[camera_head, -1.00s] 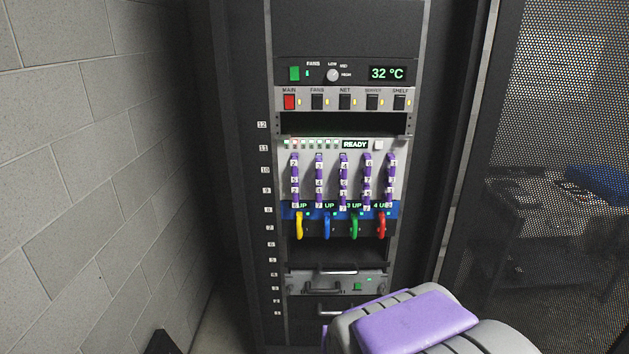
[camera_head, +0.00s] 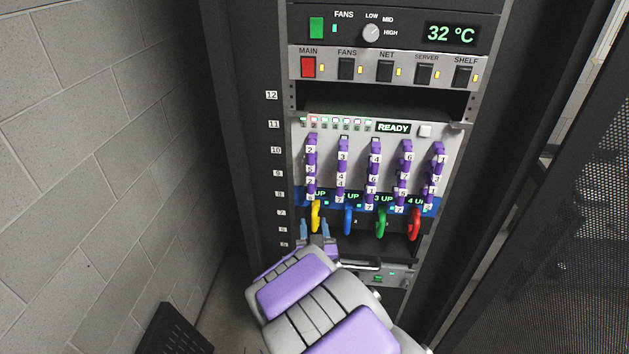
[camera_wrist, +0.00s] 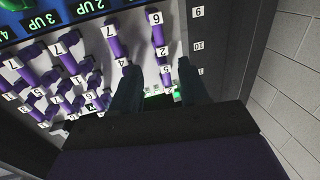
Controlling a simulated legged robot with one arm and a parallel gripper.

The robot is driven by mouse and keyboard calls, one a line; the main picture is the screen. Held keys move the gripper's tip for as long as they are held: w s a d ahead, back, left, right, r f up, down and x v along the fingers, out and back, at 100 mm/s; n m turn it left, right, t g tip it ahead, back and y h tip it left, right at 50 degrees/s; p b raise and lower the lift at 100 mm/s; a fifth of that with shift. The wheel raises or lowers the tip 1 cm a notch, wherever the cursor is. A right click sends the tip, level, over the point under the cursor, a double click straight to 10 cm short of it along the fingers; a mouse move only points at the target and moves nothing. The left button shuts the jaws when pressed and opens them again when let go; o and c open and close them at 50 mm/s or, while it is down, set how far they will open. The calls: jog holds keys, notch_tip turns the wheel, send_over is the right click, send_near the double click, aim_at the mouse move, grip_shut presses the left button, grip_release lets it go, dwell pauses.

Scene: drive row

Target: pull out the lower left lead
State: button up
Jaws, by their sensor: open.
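The yellow lead (camera_head: 316,217) is the leftmost in a row of coloured leads under the blue strip. It hangs as a curved loop. To its right are the blue lead (camera_head: 348,221), the green lead (camera_head: 382,223) and the red lead (camera_head: 414,223). My gripper (camera_head: 315,232) is open, its bluish fingers at the lower end of the yellow lead, one on each side in the picture. I cannot tell whether they touch it. In the wrist view my gripper (camera_wrist: 158,82) shows two spread fingers in front of the purple numbered pieces; the yellow lead is not seen there.
Several purple numbered pieces (camera_head: 343,172) hang above the leads on a grey panel reading READY. A red MAIN switch (camera_head: 308,67) and other switches are higher up. A drawer unit (camera_head: 391,276) is below. A block wall (camera_head: 90,150) is left, a mesh door (camera_head: 545,230) right.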

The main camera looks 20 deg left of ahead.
aim_at(311, 190)
jog(key=b+x, duration=0.1)
jog(key=x, duration=1.4)
jog(key=shift+w+d+f+b, duration=0.15)
jog(key=shift+f+b, duration=0.05)
jog(key=shift+b, duration=0.2)
jog(key=shift+x, duration=0.75)
jog(key=shift+r, duration=0.1)
jog(key=shift+c, duration=0.8)
grip_shut()
